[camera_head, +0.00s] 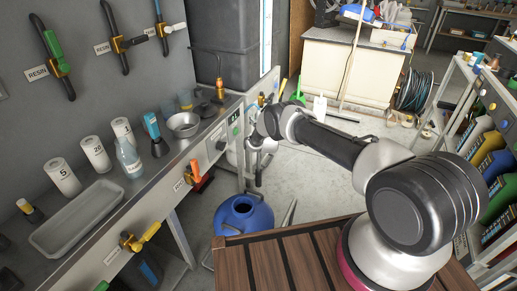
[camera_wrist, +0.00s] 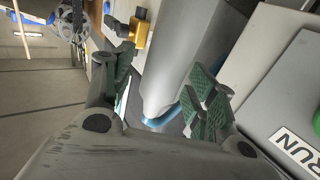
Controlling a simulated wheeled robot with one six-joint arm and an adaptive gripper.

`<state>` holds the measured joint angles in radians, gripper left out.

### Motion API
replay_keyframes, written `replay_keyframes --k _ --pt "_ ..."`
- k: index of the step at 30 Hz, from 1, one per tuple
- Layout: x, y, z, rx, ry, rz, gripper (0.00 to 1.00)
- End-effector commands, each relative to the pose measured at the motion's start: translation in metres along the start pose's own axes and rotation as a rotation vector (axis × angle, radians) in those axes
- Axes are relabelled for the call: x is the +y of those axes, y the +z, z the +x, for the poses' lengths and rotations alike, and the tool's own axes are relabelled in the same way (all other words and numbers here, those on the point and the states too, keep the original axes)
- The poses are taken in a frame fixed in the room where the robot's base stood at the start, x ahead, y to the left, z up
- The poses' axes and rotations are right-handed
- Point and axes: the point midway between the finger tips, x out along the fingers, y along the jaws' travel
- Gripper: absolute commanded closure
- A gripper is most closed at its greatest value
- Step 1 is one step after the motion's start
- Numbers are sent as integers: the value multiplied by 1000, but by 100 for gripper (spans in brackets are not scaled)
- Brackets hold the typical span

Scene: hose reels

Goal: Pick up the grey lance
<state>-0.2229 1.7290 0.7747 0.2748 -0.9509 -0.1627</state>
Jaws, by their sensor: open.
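My gripper (camera_head: 256,172) hangs at the end of the bench, beside its front panel and above a blue drum. In the wrist view my gripper (camera_wrist: 165,75) is open, with its green ridged pads apart. A large smooth grey tapered body (camera_wrist: 190,60) shows between the pads, with blue at its lower end. I cannot tell whether this is the grey lance or whether the pads touch it. No other clear grey lance shows in the head view, where my arm hides part of that area.
The blue drum (camera_head: 243,214) stands on the floor below. A yellow fitting (camera_wrist: 138,40) is near the left pad, and a RUN panel (camera_wrist: 285,130) is at right. Floor beyond is partly clear.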

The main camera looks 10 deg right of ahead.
Motion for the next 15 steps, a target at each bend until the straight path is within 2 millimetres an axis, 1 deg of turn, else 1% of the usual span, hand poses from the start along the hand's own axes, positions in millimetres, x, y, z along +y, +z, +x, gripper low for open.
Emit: replay_keyframes --k 3,8,12,13,15 --pt "0 0 0 0 0 0 43" --pt "0 0 0 0 0 0 72" --pt "0 0 0 0 0 1 97" --pt "0 0 0 0 0 1 100" --pt "0 0 0 0 0 1 100"
